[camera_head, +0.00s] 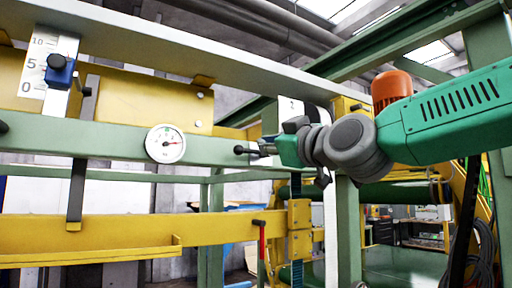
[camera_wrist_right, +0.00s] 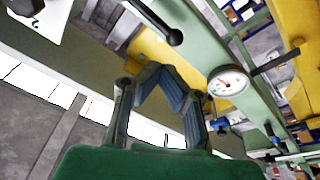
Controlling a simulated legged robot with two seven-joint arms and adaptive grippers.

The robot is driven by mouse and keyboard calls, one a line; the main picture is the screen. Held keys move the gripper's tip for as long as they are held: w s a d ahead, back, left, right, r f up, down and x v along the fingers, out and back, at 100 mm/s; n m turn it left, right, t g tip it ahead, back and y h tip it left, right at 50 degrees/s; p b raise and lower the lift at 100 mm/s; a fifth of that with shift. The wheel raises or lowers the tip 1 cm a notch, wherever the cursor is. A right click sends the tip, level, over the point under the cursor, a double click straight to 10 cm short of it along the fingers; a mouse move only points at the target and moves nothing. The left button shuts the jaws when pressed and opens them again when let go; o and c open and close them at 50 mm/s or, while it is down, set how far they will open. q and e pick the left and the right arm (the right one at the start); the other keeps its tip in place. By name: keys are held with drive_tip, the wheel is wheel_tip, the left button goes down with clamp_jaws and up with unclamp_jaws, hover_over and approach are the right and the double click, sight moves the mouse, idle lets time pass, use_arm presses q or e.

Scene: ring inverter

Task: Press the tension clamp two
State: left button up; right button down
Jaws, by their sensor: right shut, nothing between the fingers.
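My right gripper (camera_head: 264,147) reaches in from the right in the head view, in front of the green beam and right of the dial gauge (camera_head: 166,143). Its fingers are shut and empty, and also show in the wrist view (camera_wrist_right: 160,72). A black-knobbed lever (camera_head: 241,150) shows at the fingertips in the head view; I cannot tell whether they touch. A black-knobbed lever (camera_wrist_right: 174,36) also shows beyond the fingers in the wrist view. A white plate marked 2 (camera_head: 291,106) stands behind the gripper, partly hidden by it. I cannot tell which part is tension clamp two. My left gripper is out of view.
A scale with a blue slider (camera_head: 60,72) is at the upper left. The green beam (camera_head: 110,140) and a yellow rail (camera_head: 120,230) run across. A red-handled lever (camera_head: 262,240) hangs below the gripper. A green post (camera_head: 348,230) stands under my right wrist.

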drive_tip(key=m+t, duration=0.1)
drive_tip(key=m, duration=0.1)
wheel_tip(320, 180, up, 5)
drive_tip(key=m+t+p, duration=0.3)
drive_tip(key=m+p, duration=0.1)
drive_tip(key=m, duration=0.1)
hover_over(251, 152)
drive_tip(key=s+d, duration=0.1)
drive_tip(key=s, duration=0.1)
drive_tip(key=shift+y, duration=0.4)
drive_tip(key=f, duration=0.2)
drive_tip(key=w+a+f, duration=0.1)
drive_tip(key=f, duration=0.1)
drive_tip(key=shift+p, duration=0.35)
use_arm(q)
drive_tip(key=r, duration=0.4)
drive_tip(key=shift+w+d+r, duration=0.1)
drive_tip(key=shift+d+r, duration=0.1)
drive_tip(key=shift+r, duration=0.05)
use_arm(e)
drive_tip(key=shift+d, duration=0.1)
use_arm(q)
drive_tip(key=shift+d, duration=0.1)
use_arm(e)
drive_tip(key=shift+d, duration=0.15)
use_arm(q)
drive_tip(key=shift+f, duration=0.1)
use_arm(e)
drive_tip(key=shift+n, duration=0.4)
